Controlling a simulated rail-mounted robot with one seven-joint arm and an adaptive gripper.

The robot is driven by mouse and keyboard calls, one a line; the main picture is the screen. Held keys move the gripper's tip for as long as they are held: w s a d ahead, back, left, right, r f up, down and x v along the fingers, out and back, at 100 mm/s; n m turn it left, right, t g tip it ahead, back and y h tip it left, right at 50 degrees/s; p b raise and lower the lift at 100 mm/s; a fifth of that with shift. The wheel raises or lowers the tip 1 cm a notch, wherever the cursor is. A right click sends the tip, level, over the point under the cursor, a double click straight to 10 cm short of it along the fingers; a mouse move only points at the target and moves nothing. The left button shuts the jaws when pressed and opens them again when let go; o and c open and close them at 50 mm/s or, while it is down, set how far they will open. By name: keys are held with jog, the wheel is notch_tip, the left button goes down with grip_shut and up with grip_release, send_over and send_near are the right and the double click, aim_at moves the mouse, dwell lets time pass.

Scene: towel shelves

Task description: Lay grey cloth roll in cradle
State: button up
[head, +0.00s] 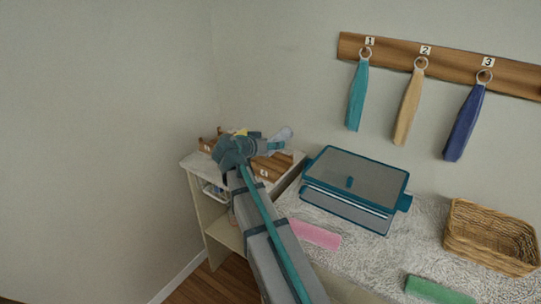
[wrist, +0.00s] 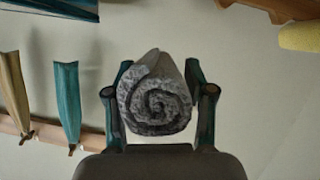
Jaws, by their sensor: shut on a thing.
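My gripper (head: 270,145) is shut on the grey cloth roll (head: 281,139), above the small shelf unit in the corner. In the wrist view, the grey roll (wrist: 157,100) sits between both fingers, its spiral end facing the camera. Wooden cradles with number tags stand on the shelf top; the front one (head: 272,169) is partly hidden by my arm, and one at the back left (head: 208,142) is partly covered too. A yellow roll (wrist: 300,36) lies by a wooden cradle (wrist: 280,8) in the wrist view. The grey roll appears clear of the cradles.
A teal-edged box (head: 355,174) stands on a fluffy white counter right of the shelf unit. Teal, tan and blue towels hang from a numbered wall rail (head: 440,64).

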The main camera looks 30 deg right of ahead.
jog(key=shift+w+d+f+p, duration=0.2)
jog(key=shift+w+f+p, duration=0.35)
jog(key=shift+f, duration=0.8)
jog(key=shift+w+d+f+p, duration=0.25)
jog(key=shift+w+f, duration=0.5)
jog(key=shift+f, duration=0.65)
jog(key=shift+w+d+f+p, duration=0.15)
jog(key=shift+w+f+p, duration=0.4)
jog(key=shift+f, duration=0.8)
jog(key=shift+w, duration=0.15)
jog(key=shift+f+b, duration=0.6)
jog(key=shift+b, duration=0.5)
jog(key=o, duration=1.2)
jog(key=shift+r, duration=0.1)
jog(key=shift+c, duration=0.2)
jog(key=shift+a+r+p, duration=0.1)
jog(key=shift+r+p, duration=0.6)
jog(key=shift+p, duration=0.4)
jog(key=b+v, duration=0.3)
jog(key=v, duration=0.8)
jog(key=shift+a, duration=0.35)
